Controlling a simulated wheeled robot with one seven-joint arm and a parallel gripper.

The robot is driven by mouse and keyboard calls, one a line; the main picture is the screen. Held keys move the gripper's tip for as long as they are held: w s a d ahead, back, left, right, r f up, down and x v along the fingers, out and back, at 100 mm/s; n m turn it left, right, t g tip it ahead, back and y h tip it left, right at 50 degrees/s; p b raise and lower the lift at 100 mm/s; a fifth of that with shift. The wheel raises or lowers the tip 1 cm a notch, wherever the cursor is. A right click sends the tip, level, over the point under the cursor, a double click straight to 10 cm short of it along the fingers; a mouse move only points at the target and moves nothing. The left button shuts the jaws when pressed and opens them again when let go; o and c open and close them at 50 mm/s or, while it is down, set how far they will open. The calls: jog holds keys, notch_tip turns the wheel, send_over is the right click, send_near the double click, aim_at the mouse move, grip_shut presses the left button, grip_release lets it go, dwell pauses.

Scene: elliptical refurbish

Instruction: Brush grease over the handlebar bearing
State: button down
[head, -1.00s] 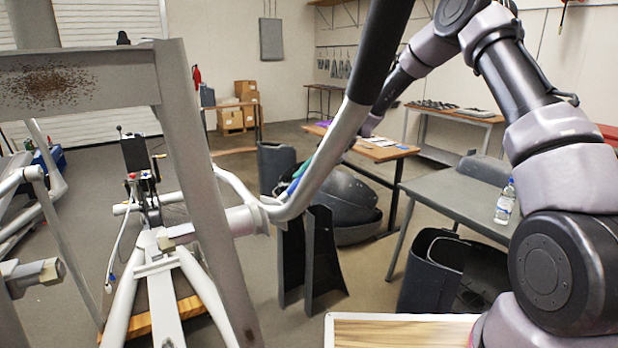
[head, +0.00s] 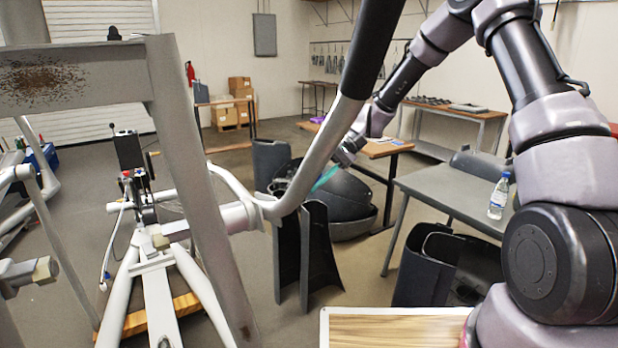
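The grey handlebar (head: 318,152) of the elliptical frame rises from lower left to the top of the head view, with a black grip on its upper part. The handlebar bearing (head: 240,216) appears to be the pale joint at its lower end, beside the slanted grey upright. My gripper (head: 343,160) is just right of the handlebar, above and right of the bearing and clear of it. It appears shut on a slim teal tool (head: 327,178), likely the brush, which points down and left. The handlebar hides the tool's far end. I cannot make out bristles or grease.
The slanted upright (head: 198,170) and a rusty crossbar (head: 60,78) stand close at left. Dark curved covers (head: 305,255) stand on the floor below the bearing. A grey table (head: 460,205) with a water bottle (head: 498,196) is at right. A wood-topped surface (head: 400,328) is at the front.

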jog(key=shift+r, duration=0.7)
jog(key=w+a, duration=0.3)
jog(key=w, duration=0.2)
jog(key=shift+a, duration=0.3)
jog(key=shift+d, duration=0.1)
jog(key=shift+s+d, duration=0.6)
jog(key=shift+s, duration=0.25)
jog(key=shift+s+d, duration=0.55)
jog(key=shift+s, duration=0.3)
jog(key=shift+s+d, duration=0.6)
jog(key=shift+s, duration=0.25)
jog(key=w+d, duration=0.3)
jog(key=d, duration=0.2)
jog(key=shift+w, duration=0.2)
jog(key=shift+w+d, duration=0.4)
jog(key=shift+d, duration=0.25)
jog(key=shift+w+d, duration=0.4)
jog(key=shift+d, duration=0.2)
jog(key=shift+d+f, duration=0.1)
